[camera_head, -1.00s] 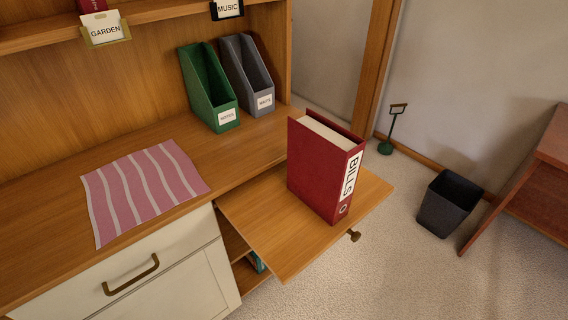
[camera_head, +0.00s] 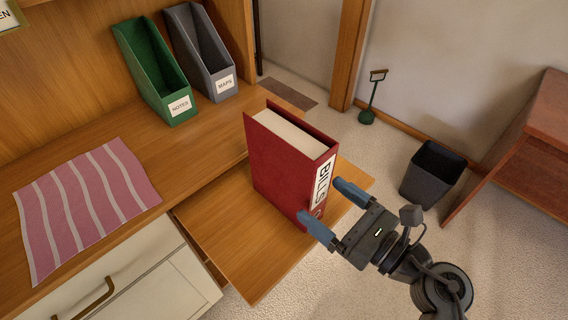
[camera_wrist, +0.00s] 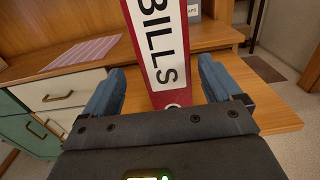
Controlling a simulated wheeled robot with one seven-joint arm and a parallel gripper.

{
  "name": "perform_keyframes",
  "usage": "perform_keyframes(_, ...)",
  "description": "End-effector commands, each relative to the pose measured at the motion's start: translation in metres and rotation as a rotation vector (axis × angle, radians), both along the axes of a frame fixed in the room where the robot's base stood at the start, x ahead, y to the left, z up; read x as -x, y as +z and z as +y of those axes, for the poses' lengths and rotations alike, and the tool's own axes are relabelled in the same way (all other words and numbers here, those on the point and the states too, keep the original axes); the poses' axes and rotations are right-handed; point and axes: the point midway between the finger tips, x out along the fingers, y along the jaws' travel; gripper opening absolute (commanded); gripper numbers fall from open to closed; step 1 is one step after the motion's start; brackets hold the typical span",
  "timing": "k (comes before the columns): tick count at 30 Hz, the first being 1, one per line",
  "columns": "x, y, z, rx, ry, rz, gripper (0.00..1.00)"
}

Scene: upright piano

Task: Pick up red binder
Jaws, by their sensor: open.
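The red binder (camera_head: 278,160), labelled BILLS on its spine, stands upright on the pulled-out wooden board (camera_head: 222,248) of the desk. My gripper (camera_head: 328,207) is open in front of the spine, with its blue fingertips at the spine's lower part. In the wrist view the binder's spine (camera_wrist: 158,48) rises between the two spread fingers of my gripper (camera_wrist: 158,88). The fingers are to either side of the spine, with gaps on both sides. The lower end of the binder is partly hidden by my gripper in the wrist view.
Green (camera_head: 152,75) and grey (camera_head: 200,55) file holders stand on the desk behind the binder. A pink striped cloth (camera_head: 85,205) lies at left. A dark bin (camera_head: 433,174) and a green-based stand (camera_head: 370,105) are on the floor at right, near a wooden furniture piece (camera_head: 520,150).

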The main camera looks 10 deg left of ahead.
Motion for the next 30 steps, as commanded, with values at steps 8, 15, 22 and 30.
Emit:
perform_keyframes(8, -0.013, 0.001, 0.015, 0.004, 0.002, -0.003, 0.92)
perform_keyframes(15, -0.033, 0.002, 0.034, 0.002, 0.001, -0.003, 0.92)
perform_keyframes(22, -0.052, 0.0, 0.055, 0.003, 0.001, -0.002, 0.92)
perform_keyframes(30, -0.054, 0.0, 0.057, 0.003, 0.0, -0.002, 0.92)
